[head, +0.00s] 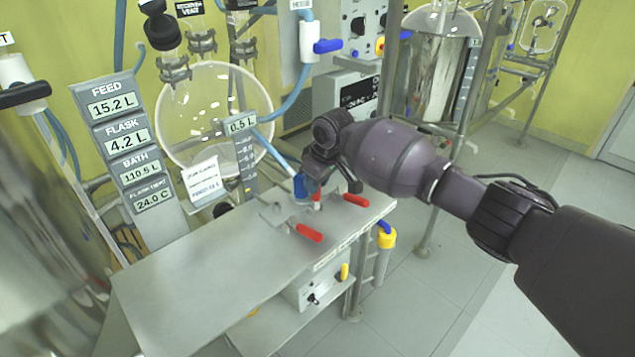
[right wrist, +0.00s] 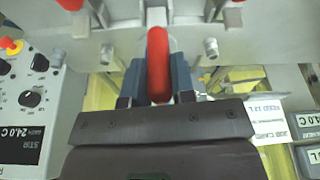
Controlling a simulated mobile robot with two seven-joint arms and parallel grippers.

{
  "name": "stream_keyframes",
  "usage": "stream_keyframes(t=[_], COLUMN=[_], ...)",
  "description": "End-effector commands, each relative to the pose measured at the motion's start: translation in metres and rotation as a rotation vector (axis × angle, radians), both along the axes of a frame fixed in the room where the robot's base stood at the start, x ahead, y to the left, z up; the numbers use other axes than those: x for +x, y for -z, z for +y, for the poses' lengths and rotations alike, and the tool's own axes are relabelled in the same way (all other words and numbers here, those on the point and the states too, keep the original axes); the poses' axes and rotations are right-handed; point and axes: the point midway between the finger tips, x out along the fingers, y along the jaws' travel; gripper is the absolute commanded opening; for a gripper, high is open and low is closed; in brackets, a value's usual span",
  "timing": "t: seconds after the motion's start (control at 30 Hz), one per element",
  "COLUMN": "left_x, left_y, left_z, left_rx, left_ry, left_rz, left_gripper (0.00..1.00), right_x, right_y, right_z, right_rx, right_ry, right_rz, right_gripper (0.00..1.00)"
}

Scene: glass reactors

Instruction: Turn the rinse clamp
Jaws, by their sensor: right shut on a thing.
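A red clamp handle (right wrist: 158,62) stands between the two blue-grey fingers of my right gripper in the right wrist view. My right gripper (head: 309,190) is shut on this handle, over the back right part of the steel bench in the head view. Only a small red piece of the held handle (head: 316,196) shows there; the gripper hides the rest. Two more red handles lie close by, one in front (head: 309,233) and one to the right (head: 356,200). I cannot read a label that names the rinse clamp. My left gripper is out of view.
The steel bench top (head: 200,290) is bare at the front left. A round glass flask (head: 205,105) and a display column (head: 128,140) stand behind it. A yellow-and-blue valve (head: 386,238) hangs at the right edge. A control box (right wrist: 30,100) shows left in the wrist view.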

Motion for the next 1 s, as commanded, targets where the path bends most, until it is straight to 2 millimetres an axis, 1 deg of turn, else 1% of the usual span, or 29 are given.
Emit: stream_keyframes(t=[0.03,0.37,0.4,0.53,0.83,0.93,1.0], left_x=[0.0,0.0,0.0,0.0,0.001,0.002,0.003], left_y=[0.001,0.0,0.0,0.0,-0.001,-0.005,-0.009], left_z=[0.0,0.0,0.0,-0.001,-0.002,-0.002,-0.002], left_rx=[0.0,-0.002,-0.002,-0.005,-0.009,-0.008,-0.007], left_ry=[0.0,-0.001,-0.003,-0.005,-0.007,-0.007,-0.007], left_rz=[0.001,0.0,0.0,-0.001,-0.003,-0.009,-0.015], left_gripper=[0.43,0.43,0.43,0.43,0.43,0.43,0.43], right_x=[-0.001,-0.001,-0.001,-0.001,0.0,-0.001,-0.003], right_y=[0.004,0.004,0.004,0.003,-0.001,-0.009,-0.019], right_z=[0.0,0.0,0.0,0.0,0.0,-0.002,-0.003], right_rx=[-0.004,-0.004,-0.004,-0.003,-0.002,-0.001,-0.001], right_ry=[0.0,-0.001,0.0,0.0,0.0,0.0,0.0], right_rz=[0.007,0.008,0.008,0.006,0.002,0.0,-0.002], right_gripper=[0.0,0.0,0.3,0.49,0.49,0.49,0.49])
